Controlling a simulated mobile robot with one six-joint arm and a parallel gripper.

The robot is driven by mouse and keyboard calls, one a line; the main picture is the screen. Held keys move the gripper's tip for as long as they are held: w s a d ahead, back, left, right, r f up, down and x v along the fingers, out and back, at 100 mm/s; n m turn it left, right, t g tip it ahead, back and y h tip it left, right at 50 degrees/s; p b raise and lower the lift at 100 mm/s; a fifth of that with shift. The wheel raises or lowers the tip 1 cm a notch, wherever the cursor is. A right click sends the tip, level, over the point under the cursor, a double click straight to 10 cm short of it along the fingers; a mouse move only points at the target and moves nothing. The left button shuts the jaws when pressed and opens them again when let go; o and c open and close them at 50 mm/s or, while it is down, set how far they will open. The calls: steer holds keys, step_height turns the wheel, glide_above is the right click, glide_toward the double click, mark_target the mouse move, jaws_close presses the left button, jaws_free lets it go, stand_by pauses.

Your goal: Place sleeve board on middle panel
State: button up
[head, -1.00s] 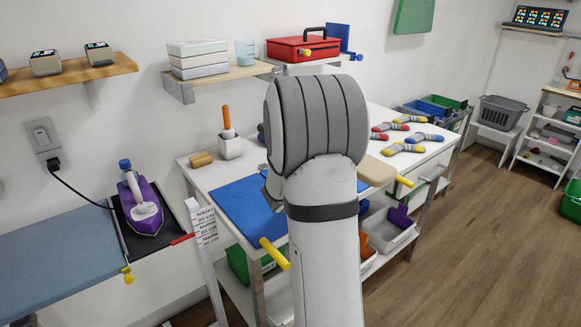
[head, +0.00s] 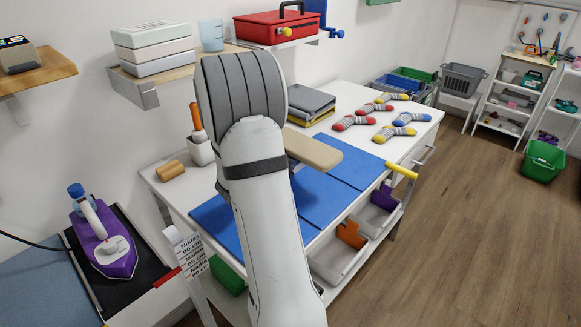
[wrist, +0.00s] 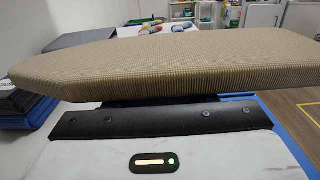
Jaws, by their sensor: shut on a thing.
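The sleeve board (head: 312,150) is a tan padded board with a rounded end. It sticks out to the right of my arm in the head view, above the table. In the wrist view the sleeve board (wrist: 165,62) spans the picture, just beyond my gripper (wrist: 150,122), which is shut on it. The grip point itself is hidden. Blue flat panels lie on the white table: a left panel (head: 212,222), a middle panel (head: 318,198) partly behind my arm, and a right panel (head: 348,160). The sleeve board overlaps the panels in the picture; its height above them is unclear.
Patterned socks (head: 388,132) and a dark folded stack (head: 310,101) lie at the table's back. A white holder (head: 200,150) and a cork-coloured roll (head: 171,171) stand left. A yellow handle (head: 402,171) juts from the front edge. A purple iron (head: 103,245) is far left.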

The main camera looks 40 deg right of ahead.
steer(key=shift+a+f, duration=0.1)
steer(key=shift+f, duration=2.15)
steer(key=shift+f, duration=0.2)
steer(key=o, duration=1.1)
steer(key=shift+o, duration=0.2)
